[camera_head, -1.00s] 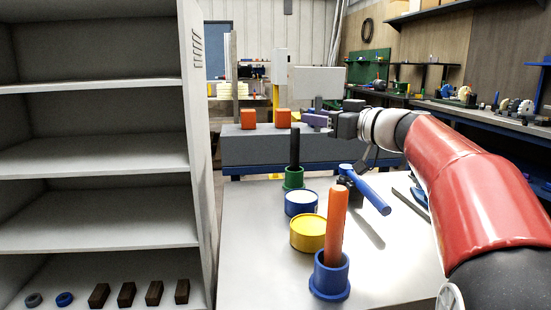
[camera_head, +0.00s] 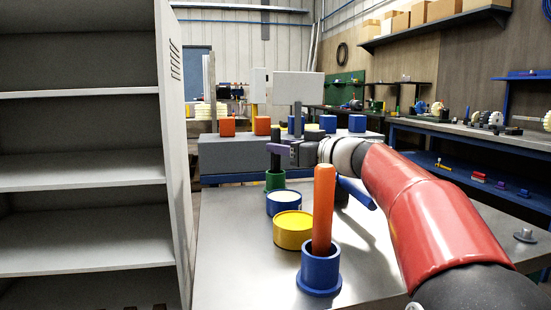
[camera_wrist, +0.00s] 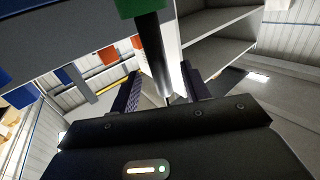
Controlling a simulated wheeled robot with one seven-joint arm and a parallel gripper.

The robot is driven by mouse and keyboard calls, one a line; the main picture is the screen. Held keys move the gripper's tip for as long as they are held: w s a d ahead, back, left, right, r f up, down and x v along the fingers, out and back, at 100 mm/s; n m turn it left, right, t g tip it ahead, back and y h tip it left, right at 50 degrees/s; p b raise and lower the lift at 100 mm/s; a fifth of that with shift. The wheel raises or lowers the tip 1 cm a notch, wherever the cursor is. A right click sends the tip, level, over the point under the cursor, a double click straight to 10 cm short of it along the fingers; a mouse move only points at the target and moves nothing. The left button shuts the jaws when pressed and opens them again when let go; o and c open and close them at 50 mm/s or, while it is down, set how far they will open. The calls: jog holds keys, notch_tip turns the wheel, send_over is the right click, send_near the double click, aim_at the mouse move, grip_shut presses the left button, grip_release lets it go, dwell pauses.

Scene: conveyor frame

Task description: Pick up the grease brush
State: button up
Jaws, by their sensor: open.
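A black upright handle (camera_head: 275,134) stands in a green holder (camera_head: 275,181) on the metal table; it also shows in the wrist view (camera_wrist: 154,55) with the green holder (camera_wrist: 138,6) at the top. An orange upright handle (camera_head: 324,208) stands in a blue holder (camera_head: 320,270) nearer me. No bristles show, so looks alone do not tell which is the grease brush. My gripper (camera_head: 278,151) is open at the black handle. In the wrist view the handle runs between my two fingers (camera_wrist: 159,75), with no clear grip on it.
A blue tin (camera_head: 283,206) and a yellow tin (camera_head: 294,232) stand between the two holders. A blue-handled tool lies partly behind my arm. A grey shelf cabinet (camera_head: 80,180) borders the table on the left.

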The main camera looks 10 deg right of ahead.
jog(key=p+x, duration=0.1)
jog(key=x, duration=0.3)
jog(key=shift+w+a, duration=0.15)
jog(key=shift+w, duration=0.15)
grip_shut()
jog(key=shift+r, duration=0.2)
notch_tip(320, 180, up, 18)
jog(key=p, duration=0.5)
jog(key=shift+f+p, duration=0.15)
jog(key=shift+p, duration=0.25)
